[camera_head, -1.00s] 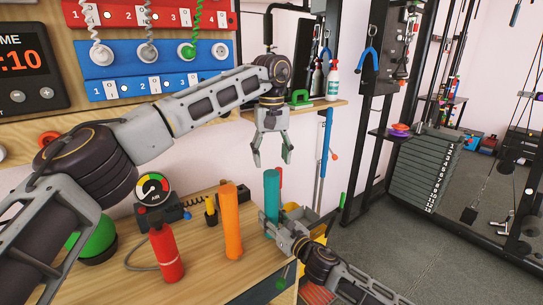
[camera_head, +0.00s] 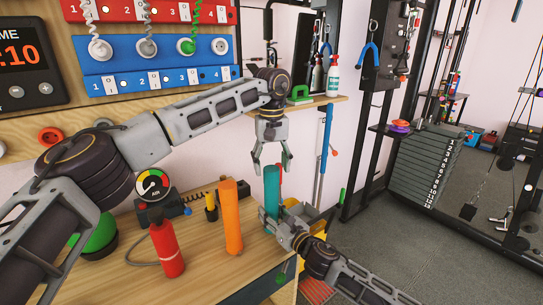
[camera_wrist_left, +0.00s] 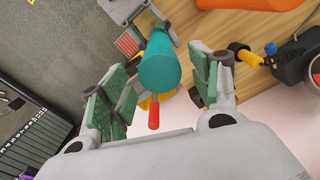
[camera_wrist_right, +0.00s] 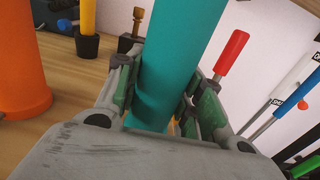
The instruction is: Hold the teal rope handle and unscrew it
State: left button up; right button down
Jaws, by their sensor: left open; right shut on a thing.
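The teal handle (camera_head: 271,188) is an upright cylinder at the right end of the wooden bench. My right gripper (camera_head: 272,217) is shut on its lower part; the right wrist view shows the teal handle (camera_wrist_right: 175,60) between the two fingers (camera_wrist_right: 160,105). My left gripper (camera_head: 272,168) is open above the handle, pointing down, with its fingers on either side of the top. In the left wrist view the handle's round top (camera_wrist_left: 158,68) shows between the spread green finger pads (camera_wrist_left: 160,85), with gaps on both sides.
An orange cylinder (camera_head: 230,215) and a red bottle (camera_head: 166,248) stand on the bench (camera_head: 215,275) to the left. A small yellow-and-black item (camera_head: 211,207) and a gauge (camera_head: 153,186) are behind. A shelf with bottles (camera_head: 332,78) is at the back.

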pick_arm(q)
jog(key=shift+f, duration=2)
jog(key=c, duration=1.1)
jog(key=shift+n, duration=0.3)
